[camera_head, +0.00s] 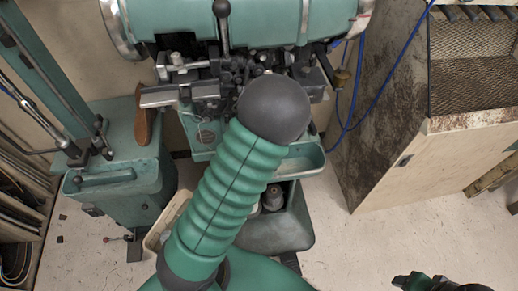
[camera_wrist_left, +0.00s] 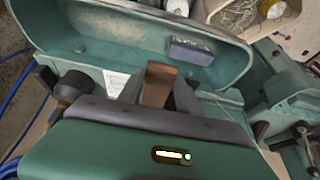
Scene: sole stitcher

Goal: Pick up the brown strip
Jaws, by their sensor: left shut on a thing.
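The brown strip (camera_wrist_left: 157,85) shows in the left wrist view as a short, flat brown piece between the two dark fingers. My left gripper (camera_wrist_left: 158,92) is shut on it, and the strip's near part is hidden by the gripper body. The strip stands out in front of a green tray (camera_wrist_left: 60,42). In the head view my left gripper and the strip are hidden behind my green ribbed arm with its dark round end. A dark part, seemingly my right gripper (camera_head: 440,284), shows at the bottom right edge; its fingers cannot be made out.
The green stitching machine (camera_head: 265,22) fills the top middle. A blue-grey block (camera_wrist_left: 190,50) lies in the tray. A brown sole-like piece (camera_head: 145,122) leans at the green cabinet (camera_head: 120,182) on the left. A wooden cabinet (camera_head: 430,170) stands right.

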